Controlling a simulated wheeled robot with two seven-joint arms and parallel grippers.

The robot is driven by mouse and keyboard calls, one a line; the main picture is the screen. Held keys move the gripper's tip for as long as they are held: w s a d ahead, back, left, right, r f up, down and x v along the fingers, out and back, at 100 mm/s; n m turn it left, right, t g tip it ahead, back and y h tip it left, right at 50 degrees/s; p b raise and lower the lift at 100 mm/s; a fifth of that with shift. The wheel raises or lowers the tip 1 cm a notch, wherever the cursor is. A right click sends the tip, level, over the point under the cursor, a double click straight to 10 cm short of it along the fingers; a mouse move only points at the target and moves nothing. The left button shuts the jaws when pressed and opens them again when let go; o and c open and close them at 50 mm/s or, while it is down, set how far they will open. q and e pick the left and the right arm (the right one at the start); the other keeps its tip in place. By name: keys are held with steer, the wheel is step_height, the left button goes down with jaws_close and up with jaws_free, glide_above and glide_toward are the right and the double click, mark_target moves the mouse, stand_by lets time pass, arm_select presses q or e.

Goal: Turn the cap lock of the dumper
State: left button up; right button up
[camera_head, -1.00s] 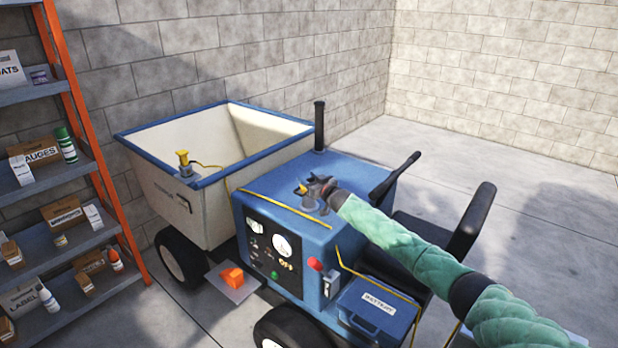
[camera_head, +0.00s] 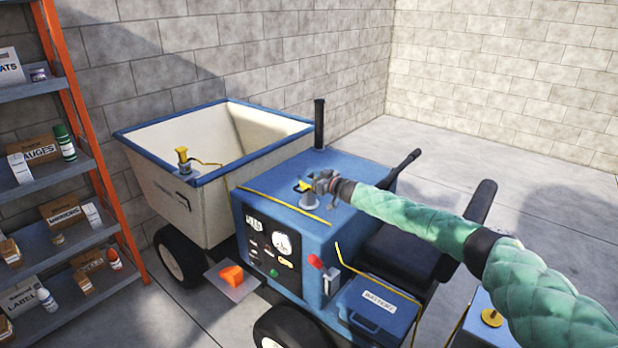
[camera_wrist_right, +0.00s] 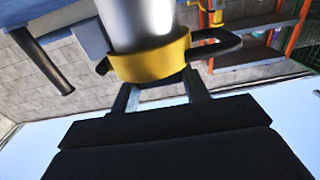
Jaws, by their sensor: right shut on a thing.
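The blue dumper (camera_head: 330,235) stands in the middle of the head view. On its bonnet is a short grey filler neck (camera_head: 310,200) with a yellow cap lock (camera_head: 303,186) on top. My right gripper (camera_head: 318,184) comes in from the right and is shut on the yellow cap lock. In the right wrist view the cap lock (camera_wrist_right: 150,62) shows as a yellow band around the pale neck (camera_wrist_right: 138,22), between my right fingers (camera_wrist_right: 160,92). Its underside is hidden from me. My left gripper does not show.
A black exhaust pipe (camera_head: 319,125), a black lever (camera_head: 405,167) and the seat (camera_head: 400,240) stand near my arm. A loaded shelf rack (camera_head: 75,165) is at the left.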

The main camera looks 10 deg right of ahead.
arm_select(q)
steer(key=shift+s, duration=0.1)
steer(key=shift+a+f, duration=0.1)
arm_select(e)
steer(key=o, duration=1)
steer(key=shift+d, duration=0.15)
steer(key=shift+s+d+f, duration=0.1)
steer(key=shift+s+d, duration=0.3)
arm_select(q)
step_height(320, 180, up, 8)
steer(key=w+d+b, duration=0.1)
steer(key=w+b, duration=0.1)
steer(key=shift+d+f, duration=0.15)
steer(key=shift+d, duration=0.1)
arm_select(e)
steer(key=shift+v, duration=3.25)
